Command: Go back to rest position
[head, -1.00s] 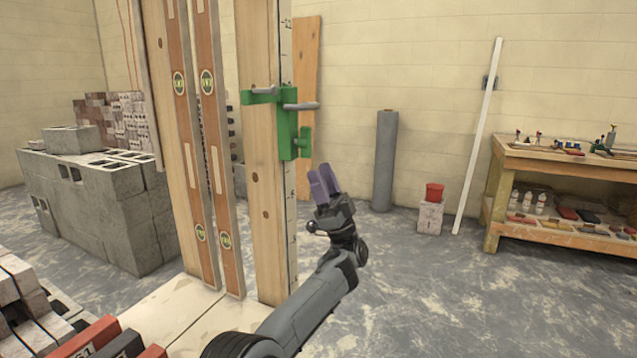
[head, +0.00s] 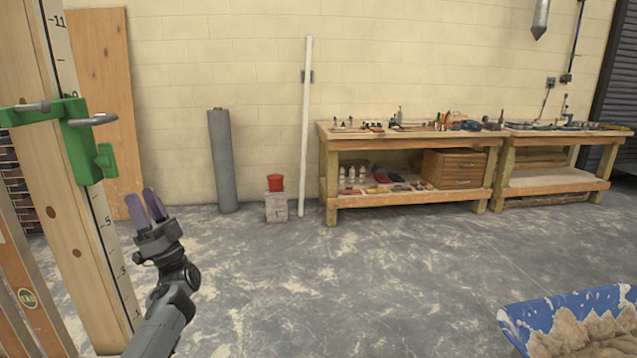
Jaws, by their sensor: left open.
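My left gripper (head: 147,206) is at the left of the head view, with two purple fingers pointing up and apart. It is open, with nothing between the fingers. It is just right of and below a green clamp (head: 82,150) on a tall wooden post (head: 62,215) with a marked scale; I see a gap between the fingers and the clamp. My right gripper is not in view.
A blue tub (head: 515,316) of mortar stands at the lower right. Wooden workbenches (head: 410,139) with tools line the back wall. The middle floor is clear.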

